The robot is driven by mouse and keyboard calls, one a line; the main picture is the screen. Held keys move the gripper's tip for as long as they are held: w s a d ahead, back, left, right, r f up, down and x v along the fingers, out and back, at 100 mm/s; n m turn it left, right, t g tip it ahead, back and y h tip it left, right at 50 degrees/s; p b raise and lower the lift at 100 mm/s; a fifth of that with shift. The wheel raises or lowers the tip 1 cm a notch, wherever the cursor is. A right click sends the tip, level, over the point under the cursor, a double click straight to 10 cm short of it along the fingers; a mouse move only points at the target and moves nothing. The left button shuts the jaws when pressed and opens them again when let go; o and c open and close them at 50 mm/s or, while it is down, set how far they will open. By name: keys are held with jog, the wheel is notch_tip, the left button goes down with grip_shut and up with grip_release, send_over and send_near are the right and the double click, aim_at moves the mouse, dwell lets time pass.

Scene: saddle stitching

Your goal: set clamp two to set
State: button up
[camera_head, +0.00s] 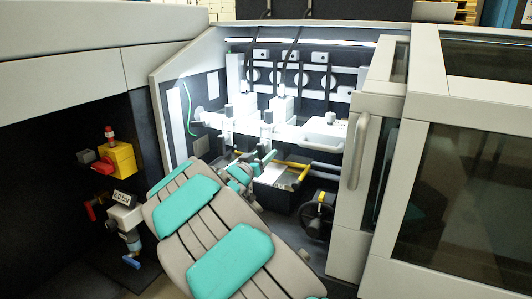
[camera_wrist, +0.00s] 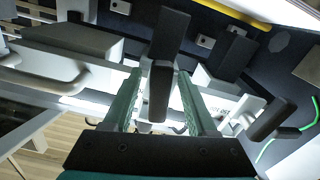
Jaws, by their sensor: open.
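My gripper (camera_head: 258,160) reaches into the lit machine bay in the head view. In the wrist view its two teal fingers (camera_wrist: 161,78) are apart, one on each side of a black lever handle (camera_wrist: 159,92). I cannot tell whether they touch it. Another dark lever (camera_wrist: 275,120) stands to the right on the white bar. In the head view, clamp blocks with dark knobs (camera_head: 267,117) sit along the white bar (camera_head: 290,131). Which of them is clamp two is not readable, and its setting cannot be told.
A white cabinet door with a handle (camera_head: 358,152) stands right of the bay. A black handwheel (camera_head: 317,216) and a yellow-edged tray (camera_head: 290,174) lie below the bar. A yellow valve unit (camera_head: 118,160) is on the left. A green cable (camera_wrist: 290,135) hangs at the bay's side.

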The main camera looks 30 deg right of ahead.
jog(key=shift+x, duration=0.95)
jog(key=shift+c, duration=0.3)
grip_shut()
